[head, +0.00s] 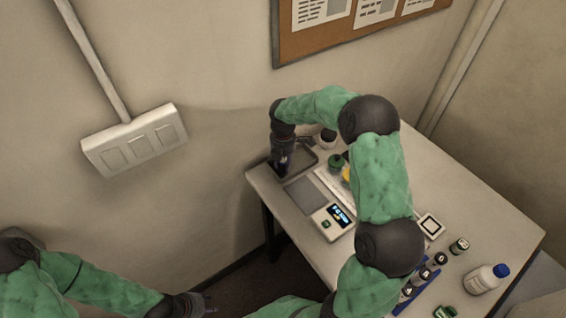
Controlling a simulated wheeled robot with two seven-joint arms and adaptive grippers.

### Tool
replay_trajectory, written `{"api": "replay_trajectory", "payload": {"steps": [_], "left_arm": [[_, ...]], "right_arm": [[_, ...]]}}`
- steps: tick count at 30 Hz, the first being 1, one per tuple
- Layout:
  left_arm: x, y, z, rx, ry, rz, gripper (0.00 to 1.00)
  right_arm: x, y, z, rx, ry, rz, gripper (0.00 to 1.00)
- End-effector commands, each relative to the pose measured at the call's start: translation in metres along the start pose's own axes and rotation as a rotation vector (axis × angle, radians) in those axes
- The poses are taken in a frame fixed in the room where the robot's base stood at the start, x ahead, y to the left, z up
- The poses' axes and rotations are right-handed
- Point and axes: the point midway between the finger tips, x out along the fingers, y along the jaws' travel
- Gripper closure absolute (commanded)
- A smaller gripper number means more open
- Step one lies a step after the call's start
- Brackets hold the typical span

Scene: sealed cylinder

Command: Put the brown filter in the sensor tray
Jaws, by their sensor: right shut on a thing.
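My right gripper (284,166) is at the far left end of the table, pointing down over the left part of a dark shallow tray (308,163). This looks like the sensor tray. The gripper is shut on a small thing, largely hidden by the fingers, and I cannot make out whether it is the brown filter. No brown filter shows clearly elsewhere. My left gripper (209,304) is low at the bottom of the picture, off the table over the floor. Its fingers are too small to tell open from shut.
A scale (322,204) with a lit display stands in front of the tray. A green-topped item (336,161) and a yellow item (346,174) sit beside my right arm. Several dark-capped vials and a white bottle with a blue cap (487,279) stand at right. The table's right part has free room.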

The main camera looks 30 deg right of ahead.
Motion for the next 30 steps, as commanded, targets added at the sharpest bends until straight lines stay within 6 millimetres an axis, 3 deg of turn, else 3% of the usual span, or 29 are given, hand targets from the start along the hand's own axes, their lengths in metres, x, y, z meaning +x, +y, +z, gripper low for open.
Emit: {"api": "replay_trajectory", "payload": {"steps": [4, 5, 7, 20, 30], "left_arm": [[0.001, 0.000, 0.000, 0.000, 0.000, 0.000, 0.60], [0.001, 0.000, 0.000, 0.000, 0.000, 0.000, 0.60], [0.001, 0.000, 0.000, 0.000, 0.000, 0.000, 0.60], [-0.001, 0.000, 0.000, 0.000, 0.000, 0.000, 0.60], [-0.012, 0.004, 0.001, 0.000, 0.000, 0.000, 0.60]], "right_arm": [[0.003, 0.000, 0.000, 0.000, 0.000, 0.000, 0.94], [0.003, 0.000, 0.000, 0.000, 0.000, 0.000, 0.64], [0.003, 0.000, 0.000, 0.000, 0.000, 0.000, 0.44], [-0.003, 0.000, 0.000, 0.000, 0.000, 0.000, 0.43], [-0.063, 0.001, 0.000, 0.000, -0.001, 0.005, 0.43]]}}
